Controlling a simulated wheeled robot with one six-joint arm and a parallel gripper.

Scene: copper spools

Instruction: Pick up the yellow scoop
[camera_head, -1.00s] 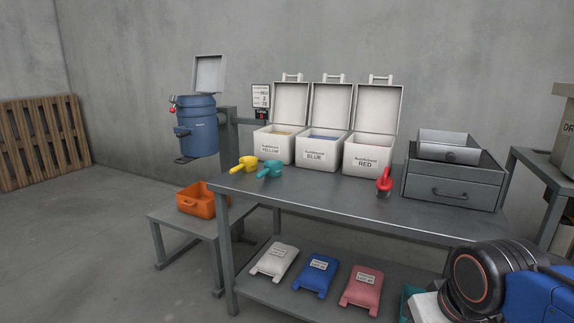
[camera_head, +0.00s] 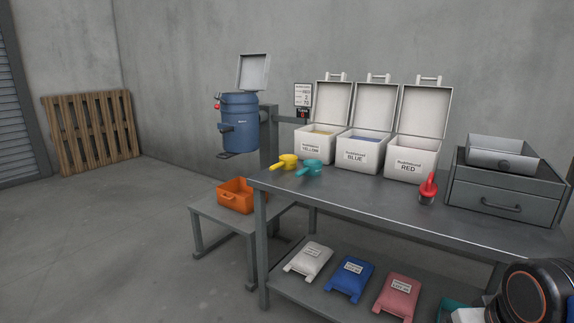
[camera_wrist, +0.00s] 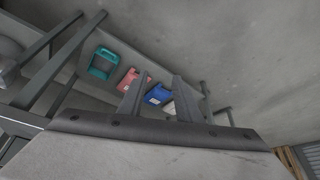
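The yellow scoop (camera_head: 288,161) lies on the left end of the grey table (camera_head: 370,205), in front of the white bin labelled YELLOW (camera_head: 311,147). Its handle points left and toward me. A teal scoop (camera_head: 311,167) lies close to its right. In the wrist view my gripper (camera_wrist: 162,85) has its two fingers apart with nothing between them. It faces the table's lower shelf from a distance, and the yellow scoop does not show there. In the head view only part of my arm shows at the lower right, and the gripper is out of sight.
The BLUE bin (camera_head: 361,154) and RED bin (camera_head: 408,163) stand behind, lids raised. A red scoop (camera_head: 428,187) stands farther right, near a drawer unit (camera_head: 505,198). An orange crate (camera_head: 235,196) sits on a low stand at left. A blue barrel (camera_head: 239,122) is behind it. The left floor is clear.

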